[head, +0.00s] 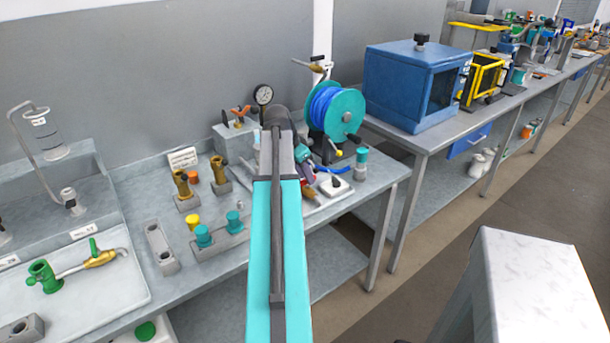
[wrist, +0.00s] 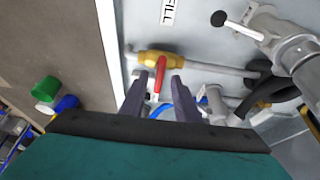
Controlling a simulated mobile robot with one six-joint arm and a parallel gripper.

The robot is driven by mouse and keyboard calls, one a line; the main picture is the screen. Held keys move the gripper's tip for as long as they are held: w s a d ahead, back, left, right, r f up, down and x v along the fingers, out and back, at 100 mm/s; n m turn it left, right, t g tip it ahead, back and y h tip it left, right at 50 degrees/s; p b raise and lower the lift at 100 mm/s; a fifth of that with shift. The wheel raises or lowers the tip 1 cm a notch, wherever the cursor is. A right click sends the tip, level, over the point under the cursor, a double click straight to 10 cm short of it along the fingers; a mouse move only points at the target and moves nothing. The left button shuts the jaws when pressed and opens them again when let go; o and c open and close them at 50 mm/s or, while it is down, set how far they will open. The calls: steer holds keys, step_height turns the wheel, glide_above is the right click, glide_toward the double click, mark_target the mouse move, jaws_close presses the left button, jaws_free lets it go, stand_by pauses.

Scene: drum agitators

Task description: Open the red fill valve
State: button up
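The fill valve shows in the wrist view as a yellow body (wrist: 178,61) on a grey pipe. Its red lever handle (wrist: 158,76) points across the pipe, toward my gripper. A "FILL" label (wrist: 168,12) sits above it in the picture. My gripper (wrist: 168,82) is open, with its two dark fingers on either side of the red handle. Whether a finger touches the handle, I cannot tell. In the head view my arm hides most of this spot beside the hose reel.
A grey pipe fitting with a black-knobbed lever (wrist: 228,22) stands right of the valve. In the head view, a blue hose reel (head: 338,110), a pressure gauge (head: 263,94) and a teal-capped post (head: 361,163) stand close around my arm's end. The floor aisle is clear.

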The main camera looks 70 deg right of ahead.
steer(key=shift+d+f, duration=0.1)
steer(key=shift+f, duration=0.15)
jaws_close()
